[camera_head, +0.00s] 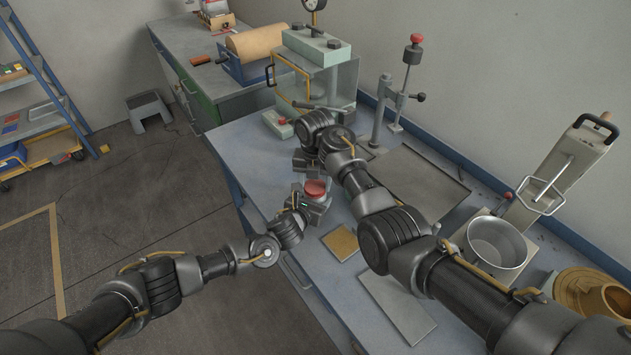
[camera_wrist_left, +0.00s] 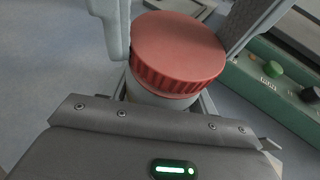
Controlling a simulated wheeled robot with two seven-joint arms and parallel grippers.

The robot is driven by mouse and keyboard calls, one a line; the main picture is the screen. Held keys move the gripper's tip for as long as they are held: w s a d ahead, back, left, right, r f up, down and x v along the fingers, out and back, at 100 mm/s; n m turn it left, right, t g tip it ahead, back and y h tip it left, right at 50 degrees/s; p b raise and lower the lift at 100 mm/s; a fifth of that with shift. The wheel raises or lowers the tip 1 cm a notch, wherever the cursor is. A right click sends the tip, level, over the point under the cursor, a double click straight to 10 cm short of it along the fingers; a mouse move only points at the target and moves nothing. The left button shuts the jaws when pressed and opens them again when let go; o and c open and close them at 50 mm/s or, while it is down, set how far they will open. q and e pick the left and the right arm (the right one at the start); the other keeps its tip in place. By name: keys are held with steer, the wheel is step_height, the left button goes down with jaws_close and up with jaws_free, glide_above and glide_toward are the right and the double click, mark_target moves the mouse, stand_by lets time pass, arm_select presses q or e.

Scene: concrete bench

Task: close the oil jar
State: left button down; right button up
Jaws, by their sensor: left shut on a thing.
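The oil jar has a red ridged lid (camera_head: 315,188) on a pale body, and it stands near the front edge of the bench. In the left wrist view the lid (camera_wrist_left: 178,48) sits on top of the jar body (camera_wrist_left: 158,98); I cannot tell whether it is fully tightened. My left gripper (camera_head: 314,200) is shut on the jar, with one finger on each side in the left wrist view (camera_wrist_left: 180,60). My right gripper (camera_head: 303,162) is just behind the jar, apart from the lid; its fingertips are too small to read.
A green-grey device with buttons (camera_wrist_left: 271,70) is beside the jar in the left wrist view. A tan square plate (camera_head: 341,243), a grey plate (camera_head: 398,308) and a metal pot (camera_head: 497,246) are to the right. A press with a clear guard (camera_head: 335,85) stands behind.

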steer(key=shift+c, duration=0.8)
steer(key=m, duration=0.5)
steer(key=shift+m, duration=0.4)
steer(key=m, duration=0.7)
steer(key=shift+m, duration=0.4)
steer(key=m, duration=0.2)
steer(key=shift+f+m, duration=0.1)
steer(key=shift+m, duration=0.3)
steer(key=o, duration=1.1)
steer(key=shift+r, duration=2.35)
